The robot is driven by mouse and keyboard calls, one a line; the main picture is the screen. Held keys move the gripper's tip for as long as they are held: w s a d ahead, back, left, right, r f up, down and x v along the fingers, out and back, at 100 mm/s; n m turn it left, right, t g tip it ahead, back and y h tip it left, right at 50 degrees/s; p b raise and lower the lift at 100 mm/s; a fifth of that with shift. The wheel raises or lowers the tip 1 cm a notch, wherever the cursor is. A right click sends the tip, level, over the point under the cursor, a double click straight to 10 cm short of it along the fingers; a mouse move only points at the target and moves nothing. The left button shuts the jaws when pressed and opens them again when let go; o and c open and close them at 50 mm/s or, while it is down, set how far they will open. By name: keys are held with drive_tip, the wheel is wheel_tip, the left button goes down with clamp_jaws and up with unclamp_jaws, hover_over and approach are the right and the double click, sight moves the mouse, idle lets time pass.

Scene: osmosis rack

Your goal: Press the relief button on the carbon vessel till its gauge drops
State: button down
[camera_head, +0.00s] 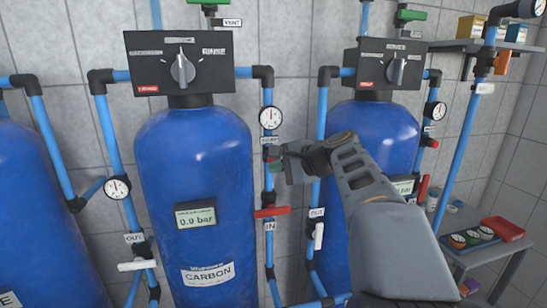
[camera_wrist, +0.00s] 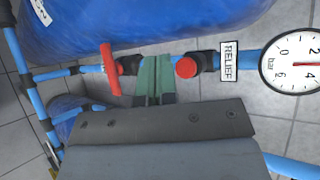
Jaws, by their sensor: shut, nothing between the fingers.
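The carbon vessel (camera_head: 195,150) is a tall blue tank with a CARBON label and a small display (camera_head: 195,216) reading about 0.9 bar, last digit unclear. Its round gauge (camera_head: 270,117) sits on the pipe to its right. In the wrist view the gauge (camera_wrist: 303,64) is cut by the right edge; its red needle points right. The red relief button (camera_wrist: 186,67) is beside the RELIEF label (camera_wrist: 229,60). My gripper (camera_wrist: 154,72) is shut and empty, its greenish fingertips just left of the button in the wrist view. I cannot tell whether they touch the pipe.
A red valve handle (camera_wrist: 111,69) is left of the fingertips; it also shows in the head view (camera_head: 271,212) below my gripper (camera_head: 279,163). A second blue vessel (camera_head: 377,125) stands behind my arm.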

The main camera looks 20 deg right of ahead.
drive_tip(key=shift+w+d, duration=0.15)
drive_tip(key=shift+w, duration=0.65)
drive_tip(key=shift+w, duration=0.15)
idle(1.5)
drive_tip(key=shift+w+p, duration=0.3)
drive_tip(key=shift+w+d, duration=0.15)
drive_tip(key=shift+w, duration=0.3)
idle(0.9)
drive_tip(key=shift+s, duration=0.15)
idle(0.9)
drive_tip(key=shift+s, duration=0.75)
drive_tip(key=shift+s+a+b, duration=0.2)
drive_tip(key=shift+s+b, duration=0.2)
drive_tip(key=shift+s, duration=0.4)
drive_tip(key=shift+s+a+b, duration=0.25)
drive_tip(key=shift+s+b, duration=0.2)
drive_tip(key=shift+s, duration=0.4)
drive_tip(key=shift+s+a+b, duration=0.2)
drive_tip(key=shift+s+b, duration=0.2)
drive_tip(key=shift+s, duration=0.4)
